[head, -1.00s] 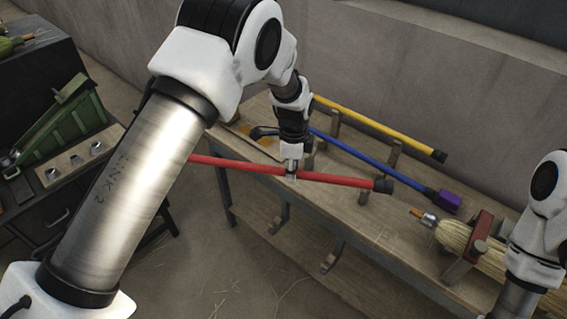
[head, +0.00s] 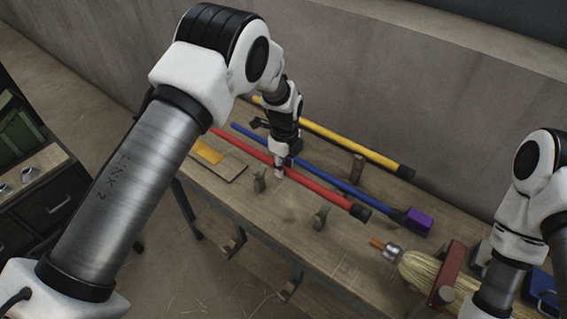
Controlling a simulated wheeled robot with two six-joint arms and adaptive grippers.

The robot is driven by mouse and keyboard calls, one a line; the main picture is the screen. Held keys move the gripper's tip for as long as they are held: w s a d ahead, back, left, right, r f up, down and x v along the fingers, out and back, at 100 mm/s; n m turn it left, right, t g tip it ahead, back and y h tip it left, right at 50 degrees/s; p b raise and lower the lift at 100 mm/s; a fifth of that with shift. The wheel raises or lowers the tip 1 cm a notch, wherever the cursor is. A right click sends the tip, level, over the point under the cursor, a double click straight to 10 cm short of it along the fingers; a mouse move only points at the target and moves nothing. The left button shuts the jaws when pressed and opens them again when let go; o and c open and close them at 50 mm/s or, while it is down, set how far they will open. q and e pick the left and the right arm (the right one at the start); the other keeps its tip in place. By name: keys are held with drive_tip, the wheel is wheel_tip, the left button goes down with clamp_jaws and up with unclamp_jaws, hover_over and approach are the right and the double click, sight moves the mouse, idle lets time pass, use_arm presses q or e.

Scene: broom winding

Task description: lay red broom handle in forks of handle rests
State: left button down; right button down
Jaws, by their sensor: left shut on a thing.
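The red broom handle (head: 318,187) runs diagonally over the workbench, with a black cap at its right end. My left gripper (head: 279,172) is shut on it near the middle. Two small wooden handle rests, one left (head: 260,180) and one right (head: 320,217), stand on the bench on the near side of the handle. The handle appears apart from both in the picture; its height above the bench is hard to tell. Its left end is hidden behind my left arm. My right arm shows at the right edge, but its gripper is out of view.
A blue handle (head: 345,186) with a purple end block (head: 418,222) lies just behind the red one. A yellow handle (head: 335,136) lies farther back, by a wooden rest (head: 357,167). A straw broom head (head: 425,278) in a red clamp (head: 449,273) sits at right.

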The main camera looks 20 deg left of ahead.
use_arm(q)
drive_tip(key=f, duration=0.1)
drive_tip(key=f+b, duration=0.2)
drive_tip(key=shift+w+f, duration=0.35)
drive_tip(key=shift+f, duration=0.05)
wheel_tip(320, 180, down, 5)
drive_tip(key=b, duration=0.2)
drive_tip(key=shift+s+a+r+b, duration=0.1)
drive_tip(key=shift+s+r+b, duration=0.1)
drive_tip(key=shift+b, duration=0.15)
drive_tip(key=c, duration=0.7)
unclamp_jaws()
drive_tip(key=shift+c, duration=0.2)
